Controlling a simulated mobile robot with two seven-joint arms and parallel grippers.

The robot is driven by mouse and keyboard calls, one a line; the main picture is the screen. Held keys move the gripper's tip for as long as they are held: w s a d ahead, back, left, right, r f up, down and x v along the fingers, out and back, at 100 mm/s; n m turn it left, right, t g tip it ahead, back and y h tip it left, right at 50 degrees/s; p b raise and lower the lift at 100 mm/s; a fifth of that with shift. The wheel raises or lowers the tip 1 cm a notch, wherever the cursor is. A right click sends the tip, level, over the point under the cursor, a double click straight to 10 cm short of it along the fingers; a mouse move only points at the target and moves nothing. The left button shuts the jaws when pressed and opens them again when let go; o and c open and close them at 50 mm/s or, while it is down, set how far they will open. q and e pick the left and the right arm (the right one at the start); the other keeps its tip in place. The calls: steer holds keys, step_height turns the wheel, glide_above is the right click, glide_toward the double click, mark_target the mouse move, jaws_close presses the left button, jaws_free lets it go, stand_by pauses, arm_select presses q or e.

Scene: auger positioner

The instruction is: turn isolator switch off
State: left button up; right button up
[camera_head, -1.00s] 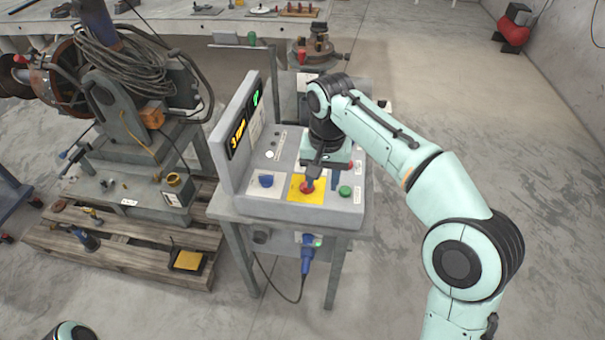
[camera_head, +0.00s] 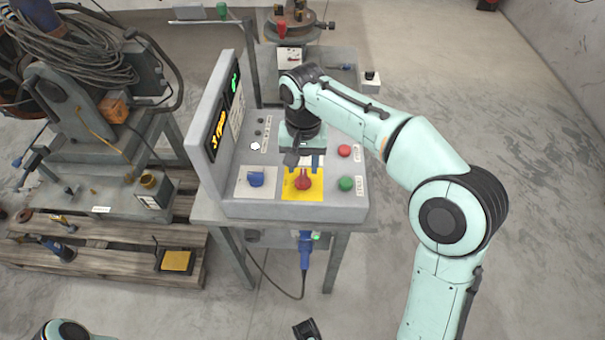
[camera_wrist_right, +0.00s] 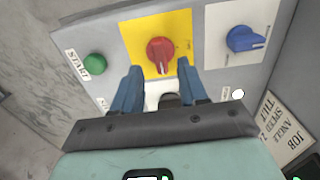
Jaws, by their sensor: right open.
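The isolator switch is a red rotary knob (camera_head: 303,182) on a yellow plate (camera_head: 291,192) at the front of the grey control console. In the wrist view the red knob (camera_wrist_right: 160,54) sits on its yellow plate (camera_wrist_right: 133,36), just beyond my fingertips. My right gripper (camera_head: 304,162) is just behind the knob, with its blue fingers pointing toward it. In the wrist view the right gripper (camera_wrist_right: 159,68) is open and empty, its fingers apart on either side of the knob's line. I see no contact with the knob.
A blue knob (camera_head: 256,180) is left of the yellow plate. Green (camera_head: 346,184) and red (camera_head: 344,151) buttons are to its right. The upright display panel (camera_head: 212,125) walls the console's left side. Machinery on a pallet (camera_head: 105,245) stands farther left.

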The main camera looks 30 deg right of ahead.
mark_target(303, 176)
steer(key=shift+f+b, duration=0.3)
steer(key=shift+f, duration=1.65)
jaws_close()
